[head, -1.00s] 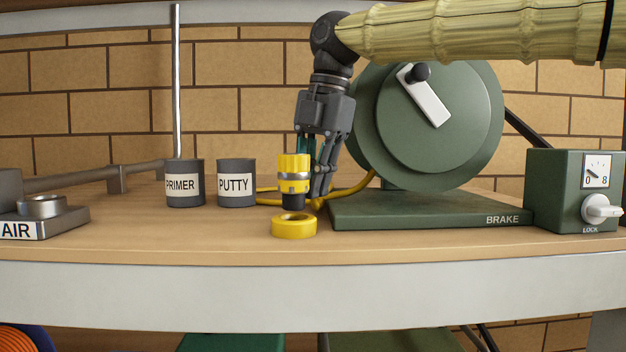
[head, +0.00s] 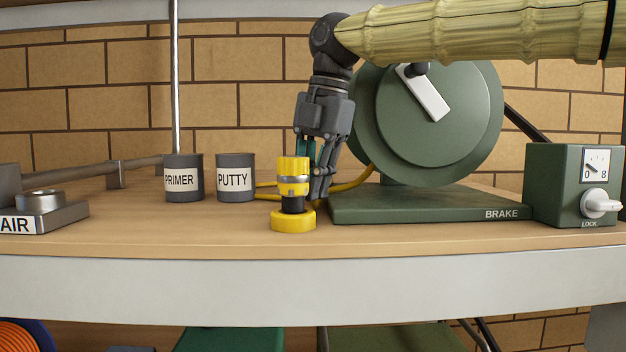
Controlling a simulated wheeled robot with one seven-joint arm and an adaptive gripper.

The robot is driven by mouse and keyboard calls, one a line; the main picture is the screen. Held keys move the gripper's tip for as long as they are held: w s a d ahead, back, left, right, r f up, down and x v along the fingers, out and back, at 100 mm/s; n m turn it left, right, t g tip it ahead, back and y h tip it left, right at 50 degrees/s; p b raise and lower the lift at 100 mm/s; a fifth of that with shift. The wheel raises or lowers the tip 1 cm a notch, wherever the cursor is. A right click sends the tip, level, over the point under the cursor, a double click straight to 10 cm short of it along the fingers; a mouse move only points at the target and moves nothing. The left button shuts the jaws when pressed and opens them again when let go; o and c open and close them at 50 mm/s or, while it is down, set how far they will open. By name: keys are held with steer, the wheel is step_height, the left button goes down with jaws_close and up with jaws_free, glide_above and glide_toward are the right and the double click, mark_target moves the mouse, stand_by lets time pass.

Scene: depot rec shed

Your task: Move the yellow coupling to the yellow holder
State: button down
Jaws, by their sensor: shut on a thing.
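The yellow coupling (head: 293,166) has a silver band and a black lower end. It is upright over the yellow holder (head: 293,225), a low ring on the bench near the front edge. The coupling's black end meets the ring's opening in the head view; how deep it sits inside cannot be told. My gripper (head: 312,186) points down and is shut on the coupling from just behind and to its right. The coupling hides part of the fingers, so the contact itself is not clear.
A green reel on a base marked BRAKE (head: 430,207) stands close to the right of my gripper, with a yellow hose (head: 352,186) behind. PUTTY (head: 235,177) and PRIMER (head: 183,178) cans stand left. A metal AIR holder (head: 42,213) is far left. A gauge box (head: 560,180) is far right.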

steer(key=shift+s+f, duration=0.1)
steer(key=shift+f, duration=0.9)
steer(key=shift+s+f+b, duration=0.1)
steer(key=shift+f+b, duration=0.25)
steer(key=shift+f, duration=0.25)
stand_by(0.3)
steer(key=c, duration=1.4)
jaws_free()
steer(key=shift+s+d, duration=0.15)
steer(key=shift+o, duration=0.4)
steer(key=shift+a, duration=0.3)
steer(key=shift+r, duration=0.15)
steer(key=shift+w+d+r, duration=0.1)
steer(key=shift+w+r, duration=0.15)
